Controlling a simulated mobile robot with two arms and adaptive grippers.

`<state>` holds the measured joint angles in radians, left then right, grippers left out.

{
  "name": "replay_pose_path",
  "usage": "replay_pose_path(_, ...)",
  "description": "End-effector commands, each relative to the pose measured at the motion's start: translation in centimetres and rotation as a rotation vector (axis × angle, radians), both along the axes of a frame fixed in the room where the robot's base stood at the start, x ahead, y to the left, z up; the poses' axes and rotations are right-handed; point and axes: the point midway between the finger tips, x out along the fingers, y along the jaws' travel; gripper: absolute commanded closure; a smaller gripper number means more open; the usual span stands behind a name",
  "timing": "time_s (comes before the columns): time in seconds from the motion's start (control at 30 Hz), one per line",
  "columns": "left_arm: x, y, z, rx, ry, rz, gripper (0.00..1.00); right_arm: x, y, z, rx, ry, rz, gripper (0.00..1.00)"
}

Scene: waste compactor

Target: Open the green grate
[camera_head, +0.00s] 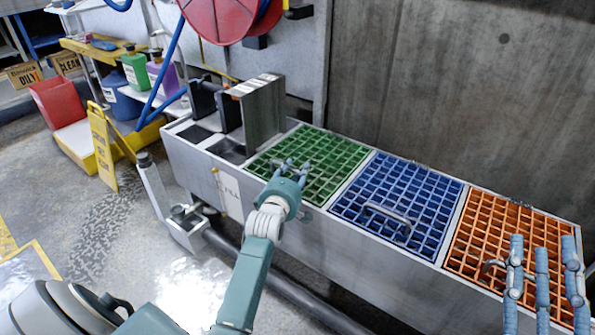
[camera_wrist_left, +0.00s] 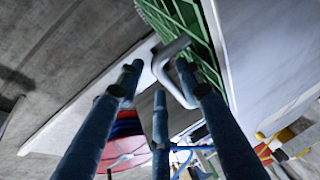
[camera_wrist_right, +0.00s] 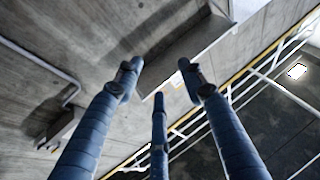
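The green grate (camera_head: 325,153) lies flat and closed in the top of the long grey trough. My left gripper (camera_head: 290,168) is over the grate's near-left part, its fingers spread. In the left wrist view, a bent metal handle (camera_wrist_left: 168,65) on the green grate (camera_wrist_left: 181,20) shows between the spread fingertips of the left gripper (camera_wrist_left: 158,80). I cannot tell whether any finger touches the handle. My right gripper (camera_head: 543,250) is open in front of the orange grate, and in the right wrist view the space between its fingertips (camera_wrist_right: 160,82) is empty.
The blue grate (camera_head: 398,190) and orange grate (camera_head: 490,228), both with metal handles, lie right of the green one. A metal plate box (camera_head: 262,112) stands left of it. A concrete wall (camera_head: 460,90) rises behind. A yellow floor sign (camera_head: 102,150) stands at left.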

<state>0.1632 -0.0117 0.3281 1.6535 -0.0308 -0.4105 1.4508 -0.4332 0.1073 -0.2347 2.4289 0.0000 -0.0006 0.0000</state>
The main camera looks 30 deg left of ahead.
Motion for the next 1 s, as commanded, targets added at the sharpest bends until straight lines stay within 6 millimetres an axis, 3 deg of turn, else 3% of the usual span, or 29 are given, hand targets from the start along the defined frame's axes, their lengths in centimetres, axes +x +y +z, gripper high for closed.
replay_pose_path(0.3, 2.0, 0.7, -0.4, 0.000, -0.001, 0.000, 0.64, -2.1, -0.1, 3.7, 0.053, -0.186, 0.011, 0.60)
replay_pose_path(0.67, 2.2, 0.7, -0.4, 0.000, 0.000, 0.000, 0.64, -2.5, -0.1, 4.2, 0.060, -0.211, 0.012, 0.60)
replay_pose_path(0.87, 2.2, 0.7, -0.4, 0.000, 0.000, 0.000, 1.00, -2.5, -0.1, 4.2, 0.059, -0.209, 0.012, 0.60)
replay_pose_path(1.0, 2.2, 0.7, -0.4, 0.001, -0.001, 0.000, 1.00, -2.5, -0.1, 4.2, 0.060, -0.208, 0.011, 0.60)
